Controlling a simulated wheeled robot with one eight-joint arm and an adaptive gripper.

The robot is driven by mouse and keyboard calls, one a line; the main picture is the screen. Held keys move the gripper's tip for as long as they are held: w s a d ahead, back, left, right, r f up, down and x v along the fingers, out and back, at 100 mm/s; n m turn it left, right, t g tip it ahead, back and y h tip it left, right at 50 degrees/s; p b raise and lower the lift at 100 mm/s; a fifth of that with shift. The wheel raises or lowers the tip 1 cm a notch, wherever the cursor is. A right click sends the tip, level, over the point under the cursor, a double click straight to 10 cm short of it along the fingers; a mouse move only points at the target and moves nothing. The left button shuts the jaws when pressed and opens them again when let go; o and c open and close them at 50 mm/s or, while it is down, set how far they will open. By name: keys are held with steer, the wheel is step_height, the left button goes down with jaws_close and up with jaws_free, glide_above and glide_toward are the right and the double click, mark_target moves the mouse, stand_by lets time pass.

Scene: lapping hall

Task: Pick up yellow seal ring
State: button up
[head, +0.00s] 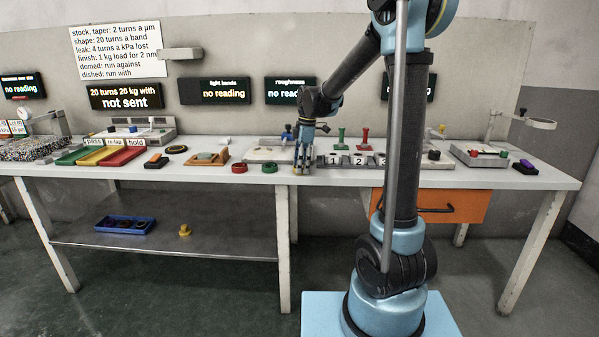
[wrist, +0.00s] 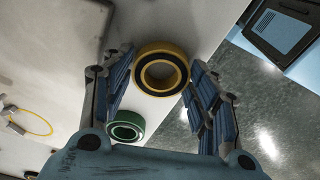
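The yellow seal ring (wrist: 161,49) lies flat near the table edge in the wrist view, yellow outside with a dark inner band. My gripper (wrist: 160,70) is open, with one blue-padded finger on each side of the ring. A small gap shows at the left finger; the right finger is close to the ring, and I cannot tell if it touches. In the head view my gripper (head: 301,168) points down at the front of the table, and the ring is mostly hidden by the fingers.
A green ring (wrist: 126,126) lies just beside the yellow one; in the head view a red ring (head: 240,167) is further left. Numbered blocks (head: 345,160) stand close right of my gripper. A grey plate (head: 268,153) lies behind. The table's front edge is near.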

steer(key=c, duration=0.3)
steer(key=shift+c, duration=0.2)
step_height(320, 180, up, 10)
stand_by(0.5)
